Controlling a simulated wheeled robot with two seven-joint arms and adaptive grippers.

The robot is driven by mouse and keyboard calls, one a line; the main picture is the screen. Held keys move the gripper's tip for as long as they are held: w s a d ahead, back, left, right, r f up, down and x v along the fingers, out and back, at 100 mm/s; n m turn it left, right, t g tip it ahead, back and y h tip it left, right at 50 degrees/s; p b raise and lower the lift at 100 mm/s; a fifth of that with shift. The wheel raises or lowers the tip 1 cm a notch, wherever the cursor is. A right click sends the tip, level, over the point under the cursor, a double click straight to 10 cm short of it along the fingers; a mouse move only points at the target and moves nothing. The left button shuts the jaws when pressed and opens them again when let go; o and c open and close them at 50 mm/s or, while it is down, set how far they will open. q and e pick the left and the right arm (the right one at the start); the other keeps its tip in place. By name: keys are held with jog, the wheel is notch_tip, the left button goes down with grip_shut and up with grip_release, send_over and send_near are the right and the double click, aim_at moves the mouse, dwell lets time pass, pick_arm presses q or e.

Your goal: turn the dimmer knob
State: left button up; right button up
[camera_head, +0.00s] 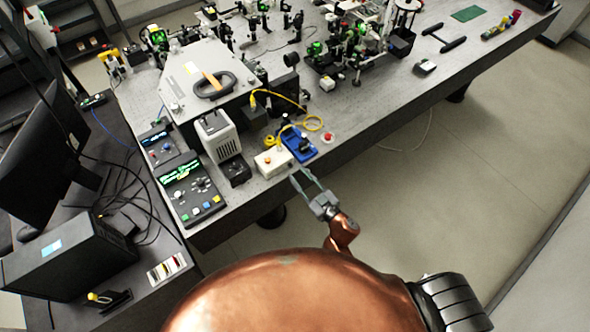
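My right gripper (299,175) reaches in from below at the bench's front edge. Its two thin fingers are apart, with nothing seen between them. The fingertips are close to the front right of a small cream box (273,162) with an orange-red round top part. I cannot tell whether they touch it. Just behind and right of the box is a blue unit (299,143) with a black knob-like part (304,144). No label shows which part is the dimmer knob. My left gripper is out of view.
A yellow cable (316,122) loops behind the cream box. A white upright device (219,136) and a dark control panel (190,190) with lit display stand to the left. A red button (327,137) is right of the blue unit. Bare bench top (375,108) lies further right.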

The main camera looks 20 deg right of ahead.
jog(key=v, duration=0.5)
jog(key=s+d+f+m+g+h+b, duration=0.1)
jog(key=d+f, duration=0.1)
jog(key=f, duration=0.7)
jog(key=s+d+f+g+h+b, duration=0.1)
jog(key=s+f+b, duration=0.1)
jog(key=f, duration=0.6)
jog(key=s+d+f+m+g+h+b, duration=0.1)
jog(key=d+f+g, duration=0.1)
jog(key=f, duration=0.7)
jog(key=shift+s+d+f+m+h+b, duration=0.3)
jog(key=shift+s+d, duration=0.05)
jog(key=s+d+f+m+g+h, duration=0.1)
jog(key=s+d+f+g, duration=0.3)
jog(key=s+f, duration=0.95)
jog(key=s+d+f+m+g+h, duration=0.1)
jog(key=s+d+f+g+h, duration=0.2)
jog(key=s+f, duration=1.05)
jog(key=s+d+f+g, duration=0.1)
jog(key=s+f+g, duration=0.1)
jog(key=s, duration=0.6)
jog(key=s+d+f+g+y, duration=0.1)
jog(key=s+f+g, duration=0.1)
jog(key=s, duration=0.6)
jog(key=shift+f+g, duration=0.3)
jog(key=shift+g, duration=0.3)
